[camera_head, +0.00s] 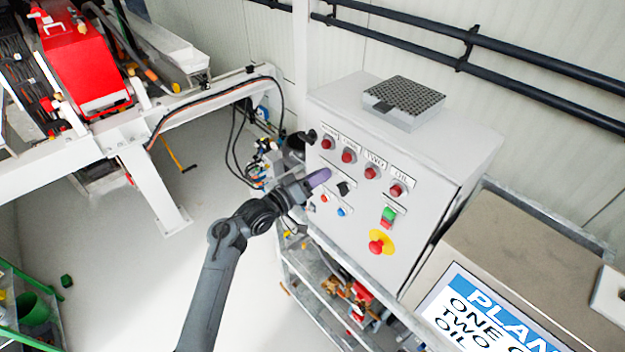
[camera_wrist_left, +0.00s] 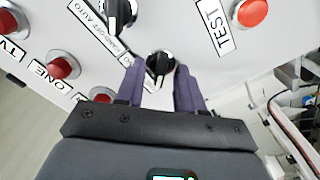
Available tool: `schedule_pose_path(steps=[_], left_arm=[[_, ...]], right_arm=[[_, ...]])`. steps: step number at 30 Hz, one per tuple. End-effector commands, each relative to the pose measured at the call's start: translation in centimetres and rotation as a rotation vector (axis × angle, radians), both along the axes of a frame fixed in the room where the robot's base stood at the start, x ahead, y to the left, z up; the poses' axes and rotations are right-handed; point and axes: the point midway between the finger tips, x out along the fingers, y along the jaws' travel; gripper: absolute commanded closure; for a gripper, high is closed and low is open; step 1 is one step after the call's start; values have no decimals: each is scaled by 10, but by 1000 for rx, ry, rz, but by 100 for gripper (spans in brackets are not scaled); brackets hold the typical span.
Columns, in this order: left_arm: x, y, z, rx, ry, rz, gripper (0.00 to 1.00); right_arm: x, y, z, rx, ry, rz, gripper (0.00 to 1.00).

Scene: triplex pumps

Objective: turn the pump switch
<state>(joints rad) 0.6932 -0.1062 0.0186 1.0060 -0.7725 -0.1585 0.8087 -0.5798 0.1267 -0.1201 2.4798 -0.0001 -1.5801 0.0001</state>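The grey control panel (camera_head: 350,225) carries red lamps, buttons and black rotary switches. My left gripper (camera_head: 318,178) is at the panel's left part, its purple fingers pointing at the face. In the left wrist view the gripper (camera_wrist_left: 160,80) is open, with one finger on each side of a black rotary switch (camera_wrist_left: 160,64). I cannot tell whether the fingers touch it. A second black switch (camera_head: 343,188) sits to the right in the head view; it also shows at the top of the left wrist view (camera_wrist_left: 121,12). The fingers hide the first switch in the head view. My right gripper is not in view.
A red emergency button (camera_head: 376,246) on a yellow disc and a green-red button (camera_head: 388,216) are lower on the panel. A red button labelled TEST (camera_wrist_left: 252,12) is near the switch. A sign screen (camera_head: 480,315) stands at right. The floor (camera_head: 140,270) at left is mostly clear.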

Motion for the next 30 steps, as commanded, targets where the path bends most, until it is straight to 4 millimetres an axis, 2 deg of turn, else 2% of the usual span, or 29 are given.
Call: schedule_pose_path(steps=[8, 22, 30], left_arm=[[-12, 14, -2, -1, 0, 2, 63], [-60, 64, -2, 2, 0, 1, 63], [-73, 78, -1, 1, 2, 1, 63]], right_arm=[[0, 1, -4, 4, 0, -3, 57], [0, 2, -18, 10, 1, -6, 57], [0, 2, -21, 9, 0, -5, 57]])
